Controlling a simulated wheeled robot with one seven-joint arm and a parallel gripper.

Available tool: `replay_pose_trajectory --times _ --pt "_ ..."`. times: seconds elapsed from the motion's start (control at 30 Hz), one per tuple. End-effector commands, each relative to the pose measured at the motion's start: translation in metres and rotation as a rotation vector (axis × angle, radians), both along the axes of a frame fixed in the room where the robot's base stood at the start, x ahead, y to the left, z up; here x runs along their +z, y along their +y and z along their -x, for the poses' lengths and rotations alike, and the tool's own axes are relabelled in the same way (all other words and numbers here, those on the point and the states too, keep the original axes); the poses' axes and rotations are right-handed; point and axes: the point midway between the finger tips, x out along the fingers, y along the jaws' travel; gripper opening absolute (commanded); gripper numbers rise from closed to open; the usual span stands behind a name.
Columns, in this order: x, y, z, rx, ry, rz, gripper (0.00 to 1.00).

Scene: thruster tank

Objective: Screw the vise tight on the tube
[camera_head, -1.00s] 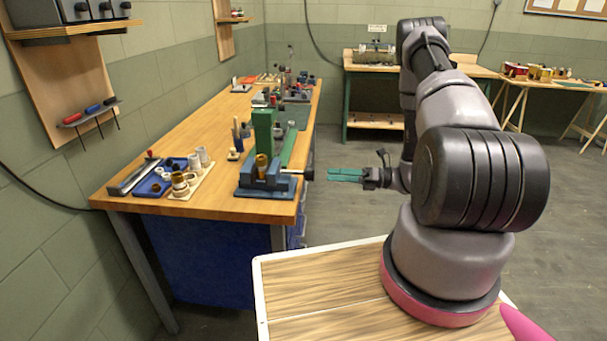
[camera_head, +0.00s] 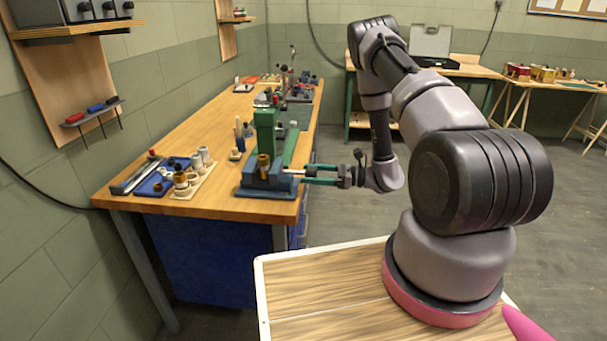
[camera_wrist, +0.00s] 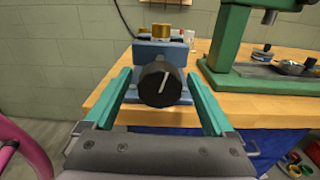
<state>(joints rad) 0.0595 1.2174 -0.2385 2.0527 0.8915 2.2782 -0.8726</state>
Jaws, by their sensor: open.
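The blue vise (camera_head: 266,178) stands at the near right edge of the wooden bench. A brass-coloured tube (camera_head: 263,165) stands upright at its jaws; it also shows in the wrist view (camera_wrist: 161,30). The vise's round black knob (camera_wrist: 159,83) with a pale line on its face points toward me in the wrist view. My gripper (camera_head: 310,174) is open with its two green fingers on either side of the knob. In the wrist view (camera_wrist: 160,95) gaps show between the knob and both fingers. In the head view the gripper hides the knob.
A green press (camera_wrist: 235,45) stands right of the vise in the wrist view. A blue tray (camera_head: 153,184) and a pale board (camera_head: 183,193) with small fittings lie left of the vise.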

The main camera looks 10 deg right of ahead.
Motion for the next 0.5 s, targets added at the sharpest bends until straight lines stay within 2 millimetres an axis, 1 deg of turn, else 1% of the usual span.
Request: replay_pose_trajectory --times 0.03,0.1,0.2,0.5 --pt "0.0 0.008 -0.002 0.004 0.0 0.001 0.89" --pt "0.0 0.015 -0.004 0.003 0.0 0.001 0.89" --pt "0.0 0.021 -0.007 0.001 0.0 0.0 0.89" --pt "0.0 0.024 -0.008 0.0 0.0 0.0 0.89"
